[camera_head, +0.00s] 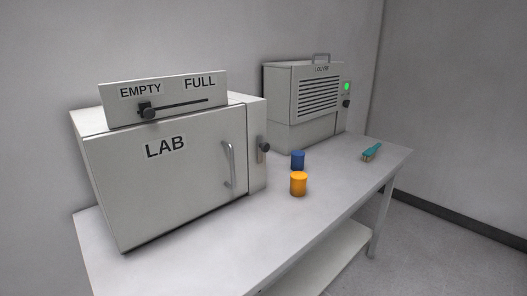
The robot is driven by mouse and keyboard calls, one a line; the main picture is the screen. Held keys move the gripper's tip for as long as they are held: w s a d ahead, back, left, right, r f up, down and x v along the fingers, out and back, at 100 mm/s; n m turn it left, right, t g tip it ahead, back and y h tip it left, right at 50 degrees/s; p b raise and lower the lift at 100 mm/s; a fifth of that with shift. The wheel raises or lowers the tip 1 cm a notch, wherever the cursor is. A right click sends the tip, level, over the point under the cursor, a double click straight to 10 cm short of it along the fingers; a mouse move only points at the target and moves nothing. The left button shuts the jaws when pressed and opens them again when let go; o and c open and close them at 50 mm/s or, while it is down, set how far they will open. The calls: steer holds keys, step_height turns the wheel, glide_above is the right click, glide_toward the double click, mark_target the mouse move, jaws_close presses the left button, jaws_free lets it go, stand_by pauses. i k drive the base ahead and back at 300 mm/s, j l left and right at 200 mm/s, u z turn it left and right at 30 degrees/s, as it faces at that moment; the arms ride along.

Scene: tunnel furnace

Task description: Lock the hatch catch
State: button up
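A pale grey box marked LAB (195,205) stands at the left of the table. Its front door has a silver bar handle (229,165) near the right edge and looks closed. On the narrow panel right of the door is a small dark catch or knob (264,147); I cannot tell its setting. A sign (175,93) on top reads EMPTY and FULL, with a dark slider (148,111) near the EMPTY end. My gripper is not in view.
The grey table (250,235) also bears a louvred unit (303,105) with a green light (347,86), a blue cylinder (298,159), an orange cylinder (298,184) and a teal brush-like object (371,152). The table front is clear. A lower shelf (325,262) shows beneath.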

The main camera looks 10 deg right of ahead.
mark_target(265, 147)
steer(key=i+l+z, duration=0.15)
steer(key=i+l, duration=0.8)
